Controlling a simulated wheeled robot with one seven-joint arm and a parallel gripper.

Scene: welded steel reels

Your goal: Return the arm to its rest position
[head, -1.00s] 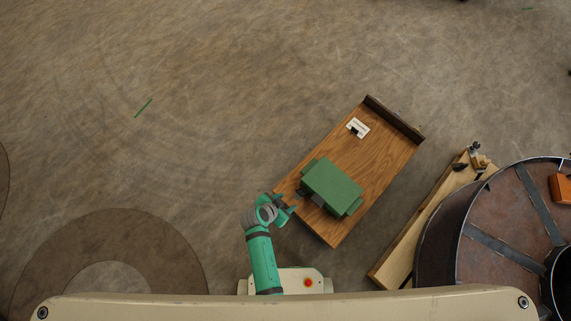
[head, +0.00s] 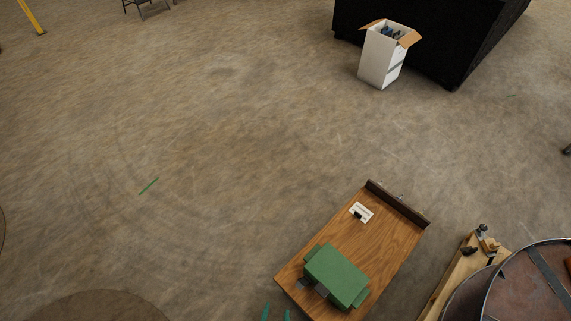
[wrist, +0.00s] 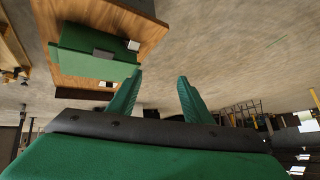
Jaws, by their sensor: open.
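My gripper (wrist: 160,96) is open and empty in the wrist view, its two green fingers spread apart with bare floor showing between them. In the head view only the green tips of my gripper (head: 276,314) show at the bottom edge; the rest of my arm is out of frame. The fingers are to the left of a wooden table (head: 391,240) with a green box (head: 337,274) on it. In the wrist view the green box (wrist: 92,55) shows at the upper left, beside the left finger, apparently apart from it.
A small white item (head: 361,211) lies on the table, near its dark raised edge (head: 399,206). A wooden bench (head: 455,280) and a round steel reel (head: 510,290) stand at the lower right. A white open carton (head: 380,60) stands before a black block (head: 435,40).

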